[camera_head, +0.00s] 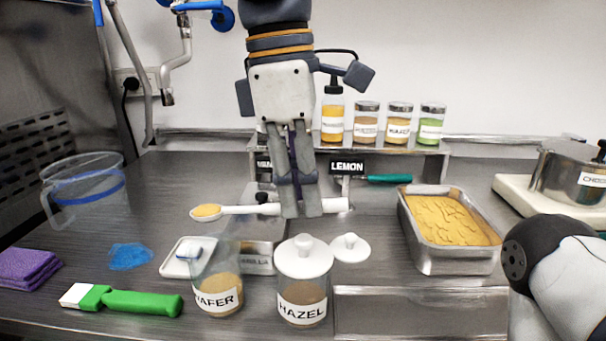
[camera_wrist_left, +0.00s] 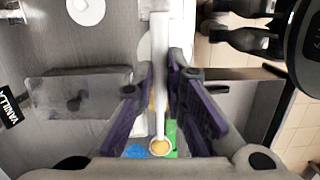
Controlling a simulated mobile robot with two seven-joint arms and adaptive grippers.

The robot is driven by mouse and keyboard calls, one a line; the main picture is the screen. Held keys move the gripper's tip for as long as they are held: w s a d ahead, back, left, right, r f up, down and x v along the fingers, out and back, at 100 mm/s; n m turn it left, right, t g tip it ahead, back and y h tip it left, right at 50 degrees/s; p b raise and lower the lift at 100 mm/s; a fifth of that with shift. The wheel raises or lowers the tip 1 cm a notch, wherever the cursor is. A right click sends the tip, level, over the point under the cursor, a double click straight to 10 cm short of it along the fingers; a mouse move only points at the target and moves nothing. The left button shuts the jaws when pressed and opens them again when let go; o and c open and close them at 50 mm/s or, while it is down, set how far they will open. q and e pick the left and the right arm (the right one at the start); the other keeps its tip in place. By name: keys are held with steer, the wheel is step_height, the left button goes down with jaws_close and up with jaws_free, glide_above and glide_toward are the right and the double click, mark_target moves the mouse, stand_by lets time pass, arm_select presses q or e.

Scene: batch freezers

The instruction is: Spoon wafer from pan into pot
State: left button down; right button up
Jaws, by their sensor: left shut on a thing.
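My left gripper (camera_head: 302,208) is shut on the white handle of a spoon (camera_head: 245,210), held level above the counter. The spoon's bowl points left and carries a yellow-tan heap (camera_head: 207,211); it also shows low in the left wrist view (camera_wrist_left: 160,147). The glass pot labelled WAFER (camera_head: 218,298) stands below and nearer than the bowl, lidless, with tan contents in its lower part. The steel pan (camera_head: 411,243) at the right holds a yellow, uneven mass. No label shows on it. My right gripper is out of view; part of an arm shows at lower right.
A lidded HAZEL jar (camera_head: 303,301) stands right of the WAFER pot, with a loose white lid (camera_head: 350,248) behind it. A VANILLA container (camera_head: 258,264) sits behind them. A green-handled scraper (camera_head: 142,303), blue cloth (camera_head: 130,256) and clear jug (camera_head: 84,194) are left.

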arm_select(q)
steer(key=shift+a+f+h, duration=0.1)
steer(key=shift+h, duration=0.2)
steer(key=a+r+h, duration=0.1)
steer(key=r+h, duration=0.1)
steer(key=a+r+h, duration=0.1)
steer(key=h, duration=0.1)
steer(key=shift+a+r, duration=0.2)
steer(key=shift+r, duration=0.2)
steer(key=a+r+h, duration=0.1)
steer(key=a+h, duration=0.1)
steer(key=a+r+h, duration=0.1)
steer(key=a+h, duration=0.1)
steer(key=a+r+h, duration=0.1)
steer(key=a+h, duration=0.1)
steer(key=h, duration=0.1)
steer(key=shift+w+a+r+g, duration=0.15)
steer(key=shift+w+a+g, duration=0.1)
steer(key=shift+g, duration=0.15)
steer(key=shift+a+r+h, duration=0.25)
steer(key=shift+a+h, duration=0.5)
steer(key=shift+h, duration=0.15)
